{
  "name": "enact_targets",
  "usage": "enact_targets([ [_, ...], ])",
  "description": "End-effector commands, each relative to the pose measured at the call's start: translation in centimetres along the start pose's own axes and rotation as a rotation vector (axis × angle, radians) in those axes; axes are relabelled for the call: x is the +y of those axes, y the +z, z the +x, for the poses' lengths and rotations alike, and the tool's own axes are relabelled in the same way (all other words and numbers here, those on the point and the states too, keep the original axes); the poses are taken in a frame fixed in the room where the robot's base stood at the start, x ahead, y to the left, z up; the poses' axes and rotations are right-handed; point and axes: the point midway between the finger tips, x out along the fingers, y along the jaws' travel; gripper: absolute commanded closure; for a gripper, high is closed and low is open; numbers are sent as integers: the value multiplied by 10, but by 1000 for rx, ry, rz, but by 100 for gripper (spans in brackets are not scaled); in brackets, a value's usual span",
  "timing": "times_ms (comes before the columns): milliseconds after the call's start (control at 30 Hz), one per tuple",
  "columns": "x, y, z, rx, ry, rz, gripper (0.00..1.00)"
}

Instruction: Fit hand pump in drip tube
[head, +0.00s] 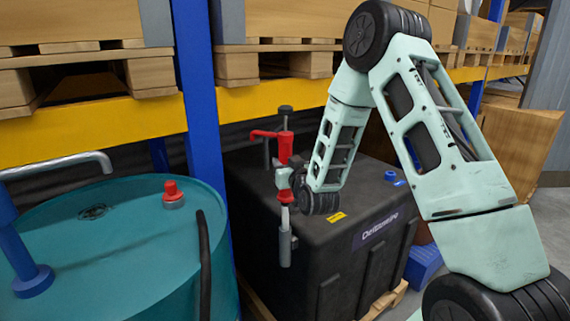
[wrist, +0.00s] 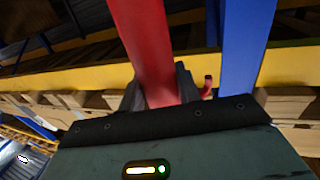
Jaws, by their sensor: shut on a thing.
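The hand pump (head: 284,148) is red, with a dark knob on top, a red spout to the left and a pale pipe below. It hangs upright in front of the black tank. My gripper (head: 289,180) is shut on it at mid-height, from the right. In the wrist view the red pump (wrist: 150,50) rises large between the jaws. A grey tube (head: 286,248), seemingly the drip tube, is upright under the pump by the tank's front left. The pump's pipe lines up with its top in the head view; I cannot tell whether it is inside.
A teal drum (head: 120,225) with a red cap (head: 173,190) and a bent grey pipe (head: 60,164) stands at the left. The black tank (head: 345,245) stands behind the pump. A blue post (head: 199,100) and a yellow beam (head: 90,120) carry loaded pallets above.

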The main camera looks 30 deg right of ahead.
Motion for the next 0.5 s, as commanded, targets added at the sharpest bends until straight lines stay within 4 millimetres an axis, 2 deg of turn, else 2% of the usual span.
enact_targets([
  [500, 0, 9, 0, 2, 0, 0, 94],
])
